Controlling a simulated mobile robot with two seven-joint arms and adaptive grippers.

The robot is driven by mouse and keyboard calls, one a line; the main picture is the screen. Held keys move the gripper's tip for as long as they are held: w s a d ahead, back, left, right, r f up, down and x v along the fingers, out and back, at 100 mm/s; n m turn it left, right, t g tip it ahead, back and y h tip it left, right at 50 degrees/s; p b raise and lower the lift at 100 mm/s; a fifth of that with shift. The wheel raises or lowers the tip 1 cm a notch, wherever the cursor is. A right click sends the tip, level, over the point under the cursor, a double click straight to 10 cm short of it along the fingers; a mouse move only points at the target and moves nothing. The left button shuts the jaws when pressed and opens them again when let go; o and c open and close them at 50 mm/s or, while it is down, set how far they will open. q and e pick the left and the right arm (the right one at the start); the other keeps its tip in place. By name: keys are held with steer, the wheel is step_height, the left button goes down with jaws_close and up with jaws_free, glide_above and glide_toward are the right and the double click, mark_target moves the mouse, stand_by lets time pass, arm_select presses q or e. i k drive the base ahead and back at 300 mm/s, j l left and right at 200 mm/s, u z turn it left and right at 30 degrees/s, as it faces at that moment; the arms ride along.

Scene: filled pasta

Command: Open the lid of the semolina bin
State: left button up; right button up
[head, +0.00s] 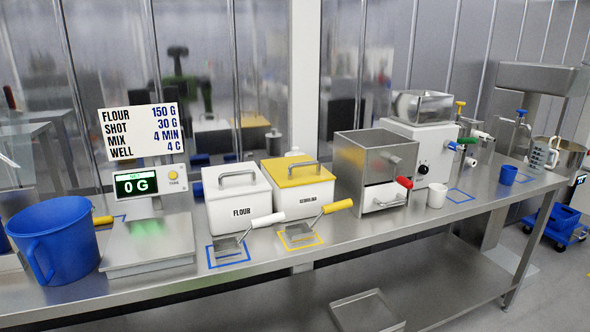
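The semolina bin (307,205) is a white box marked "SEMOLINA" near the middle of the steel bench. Its yellow lid (290,178) lies shut on top, with a grey bar handle (303,164) across it. To its left stands the flour bin (240,209), a similar white box with a white lid. Neither of my grippers shows in the head view.
A scoop with a yellow handle (336,207) lies in front of the semolina bin, and one with a white handle (267,219) before the flour bin. A scale (150,243) and blue bucket (57,243) stand left.

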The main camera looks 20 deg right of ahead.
mark_target(299, 170)
steer(key=i+l, duration=0.2)
steer(key=l, duration=0.15)
steer(key=i+l, duration=0.15)
steer(key=l, duration=0.15)
steer(key=i+l, duration=0.2)
steer(key=l, duration=0.15)
